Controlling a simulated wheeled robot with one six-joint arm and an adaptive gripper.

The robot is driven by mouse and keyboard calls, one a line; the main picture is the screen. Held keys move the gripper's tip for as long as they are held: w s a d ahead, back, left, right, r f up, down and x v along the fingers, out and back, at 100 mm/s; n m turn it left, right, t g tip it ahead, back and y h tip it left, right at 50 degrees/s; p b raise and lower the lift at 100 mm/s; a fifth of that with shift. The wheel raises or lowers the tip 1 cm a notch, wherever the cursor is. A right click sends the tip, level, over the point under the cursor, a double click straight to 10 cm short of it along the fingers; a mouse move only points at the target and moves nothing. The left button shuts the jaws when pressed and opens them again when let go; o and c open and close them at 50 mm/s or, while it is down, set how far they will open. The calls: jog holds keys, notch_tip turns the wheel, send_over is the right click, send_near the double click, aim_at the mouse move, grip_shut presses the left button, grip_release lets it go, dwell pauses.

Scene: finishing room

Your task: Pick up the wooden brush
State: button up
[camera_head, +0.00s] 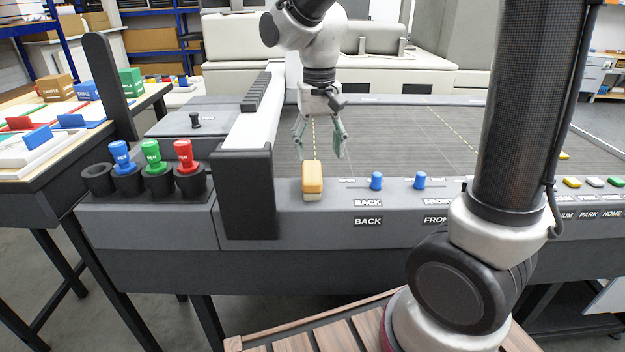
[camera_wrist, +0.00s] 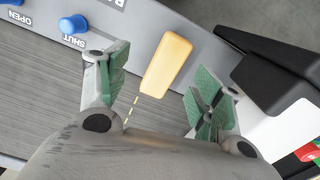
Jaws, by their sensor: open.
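The wooden brush (camera_head: 312,178) has a yellow-orange wooden body over a pale underside. It stands on the grey front ledge of the machine, right of the black end block. In the wrist view the brush (camera_wrist: 166,64) lies ahead of the fingertips, between their lines and slightly tilted. My gripper (camera_head: 319,137) is open and empty, with green finger pads, just behind and above the brush. In the wrist view my gripper (camera_wrist: 160,90) has its fingers apart on either side, not touching the brush.
The black end block (camera_head: 245,195) of the white rail is close to the brush's left. Blue knobs (camera_head: 376,181) stand to its right on the ledge. Blue, green and red stamps (camera_head: 152,156) sit in black holders at left. The slatted bed (camera_head: 400,140) behind is clear.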

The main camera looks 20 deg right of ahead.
aim_at(312, 170)
jog(key=shift+w+a+m, duration=0.5)
jog(key=shift+w+m, duration=0.25)
jog(key=shift+m, duration=0.05)
jog(key=f, duration=0.7)
jog(key=shift+w+f, duration=0.25)
jog(key=shift+f, duration=0.1)
jog(key=c, duration=1.2)
